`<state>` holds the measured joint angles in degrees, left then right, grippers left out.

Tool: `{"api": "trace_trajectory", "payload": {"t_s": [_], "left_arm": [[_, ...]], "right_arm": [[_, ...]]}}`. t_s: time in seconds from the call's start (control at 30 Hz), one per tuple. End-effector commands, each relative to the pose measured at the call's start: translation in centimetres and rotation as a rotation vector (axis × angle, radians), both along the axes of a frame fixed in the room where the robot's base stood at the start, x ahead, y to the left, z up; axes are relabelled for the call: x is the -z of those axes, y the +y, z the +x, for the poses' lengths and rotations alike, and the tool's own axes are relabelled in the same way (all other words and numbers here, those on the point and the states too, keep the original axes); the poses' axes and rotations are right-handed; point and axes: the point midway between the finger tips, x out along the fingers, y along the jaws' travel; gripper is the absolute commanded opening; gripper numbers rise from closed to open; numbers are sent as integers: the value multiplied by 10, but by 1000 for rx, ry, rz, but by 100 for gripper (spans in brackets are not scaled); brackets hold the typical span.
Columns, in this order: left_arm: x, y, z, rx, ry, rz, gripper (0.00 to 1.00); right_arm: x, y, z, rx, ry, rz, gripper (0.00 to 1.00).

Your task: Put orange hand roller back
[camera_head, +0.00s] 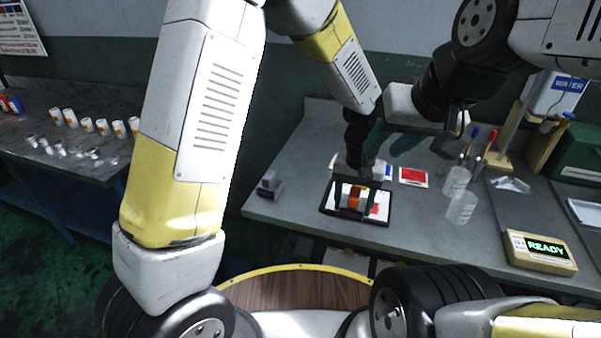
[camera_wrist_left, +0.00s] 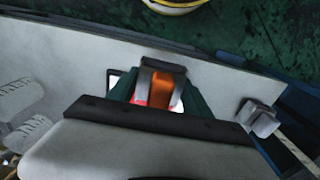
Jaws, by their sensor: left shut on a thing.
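The orange hand roller (camera_head: 354,198) is between the dark green fingers of my left gripper (camera_head: 355,196), over the black-rimmed tray (camera_head: 327,214). In the left wrist view the orange roller (camera_wrist_left: 163,93) with its grey frame shows between the two fingers of my left gripper (camera_wrist_left: 160,100), which is shut on it. Whether the roller touches the tray's surface I cannot tell. My right gripper (camera_head: 391,142) is above and behind the left one, its green fingers apart, with nothing seen between them.
A small grey block (camera_head: 270,184) stands at the desk's left end. A red-and-white card (camera_head: 413,177) lies behind the tray. Clear beakers (camera_head: 462,207) and a READY display box (camera_head: 541,251) are to the right. White canisters (camera_head: 102,127) line another table at left.

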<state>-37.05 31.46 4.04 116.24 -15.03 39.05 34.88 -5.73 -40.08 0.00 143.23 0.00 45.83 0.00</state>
Motion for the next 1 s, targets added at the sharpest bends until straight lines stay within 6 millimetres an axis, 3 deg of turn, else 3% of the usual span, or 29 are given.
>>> {"api": "trace_trajectory", "payload": {"t_s": [0.17, 0.6, 1.0], "left_arm": [[1, 11, 8, -4, 8, -3, 20], [12, 101, 72, -4, 8, -2, 20], [16, 133, 95, -2, 8, -2, 20]], "right_arm": [[0, 0, 0, 0, 0, 0, 36], [0, 0, 0, 0, 0, 0, 36], [0, 0, 0, 0, 0, 0, 36]]}}
